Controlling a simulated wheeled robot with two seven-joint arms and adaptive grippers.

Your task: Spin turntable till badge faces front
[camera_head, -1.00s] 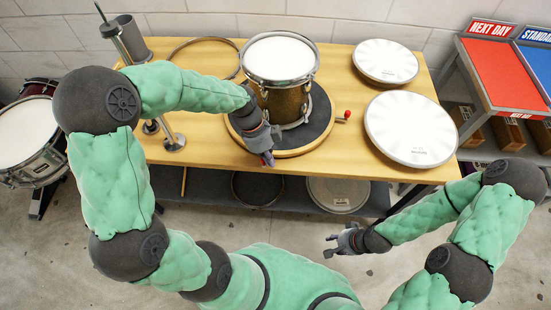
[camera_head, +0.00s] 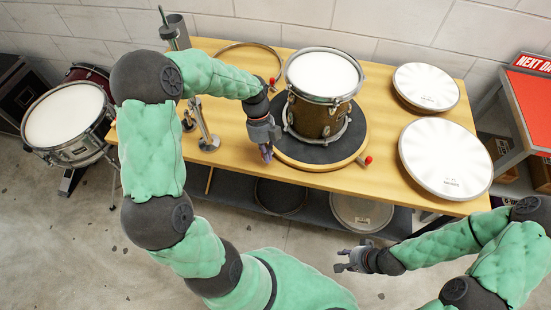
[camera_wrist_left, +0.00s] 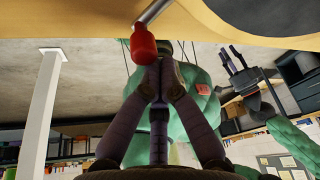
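A brown drum (camera_head: 318,115) with a white head stands upright on the dark round turntable (camera_head: 300,153), which has a wooden rim. No badge shows on the visible side of the drum. Red-tipped pegs show at the turntable's front right (camera_head: 368,160) and back left (camera_head: 272,80). My left gripper (camera_head: 266,155) is at the turntable's left front edge. In the left wrist view its fingers (camera_wrist_left: 158,72) are together, with a red peg tip (camera_wrist_left: 143,45) just beyond them; whether they touch is unclear. My right gripper (camera_head: 338,260) is open and empty in front of the bench.
White round drumheads (camera_head: 445,158) (camera_head: 426,86) lie on the bench's right. A metal stand (camera_head: 205,135) and a hoop (camera_head: 245,55) are at the left and back. A snare drum (camera_head: 67,118) stands left of the bench. A red-topped rack (camera_head: 530,100) is at right.

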